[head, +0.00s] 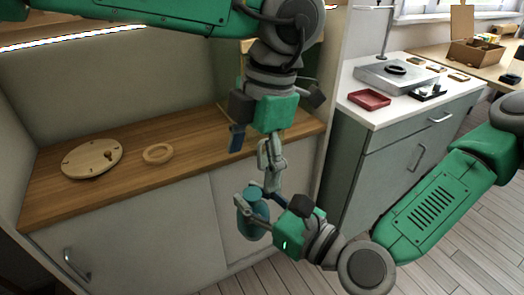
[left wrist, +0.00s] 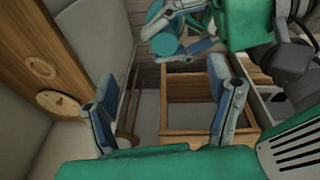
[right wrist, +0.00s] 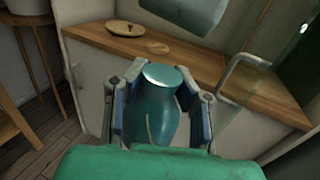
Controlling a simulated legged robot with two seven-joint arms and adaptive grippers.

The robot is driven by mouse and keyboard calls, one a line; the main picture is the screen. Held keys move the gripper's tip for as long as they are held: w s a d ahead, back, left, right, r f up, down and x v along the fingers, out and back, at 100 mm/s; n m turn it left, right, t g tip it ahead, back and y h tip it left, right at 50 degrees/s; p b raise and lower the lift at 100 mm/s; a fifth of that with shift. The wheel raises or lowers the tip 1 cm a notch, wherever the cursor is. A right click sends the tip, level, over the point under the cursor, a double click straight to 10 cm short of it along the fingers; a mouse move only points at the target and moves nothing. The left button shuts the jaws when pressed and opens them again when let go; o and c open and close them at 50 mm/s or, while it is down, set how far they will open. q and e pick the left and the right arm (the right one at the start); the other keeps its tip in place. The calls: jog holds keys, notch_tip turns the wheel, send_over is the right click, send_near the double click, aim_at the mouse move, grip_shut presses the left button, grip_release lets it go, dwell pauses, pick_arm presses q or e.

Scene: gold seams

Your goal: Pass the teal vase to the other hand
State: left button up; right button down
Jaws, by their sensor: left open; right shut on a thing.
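The teal vase (head: 252,222) is held in front of the wooden counter's front edge. My right gripper (head: 256,208) is shut on it. In the right wrist view the vase (right wrist: 153,112) stands between the two fingers, its pale round top uppermost and a thin gold seam on its side. My left gripper (head: 270,170) is just above the vase, pointing down. In the left wrist view its fingers (left wrist: 165,105) are wide apart with nothing between them. There the vase (left wrist: 165,42) shows at the top, outside those fingers, partly hidden by the right gripper.
A round wooden board (head: 92,158) and a wooden ring (head: 157,153) lie on the wooden counter (head: 150,190). To the right, a white counter (head: 358,112) bears a red tray (head: 369,99) and a grey slab (head: 375,78). A cardboard box (head: 475,52) stands farther back.

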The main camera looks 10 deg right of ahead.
aim_at(256, 208)
pick_arm(q)
jog(key=shift+n+h, duration=0.3)
jog(key=shift+h, duration=0.2)
notch_tip(256, 208, down, 11)
jog(key=shift+s+d, duration=0.15)
jog(key=c, duration=1.4)
jog(key=shift+o, duration=0.2)
pick_arm(e)
jog(key=c, duration=1.3)
grip_release()
jog(key=shift+o, duration=0.2)
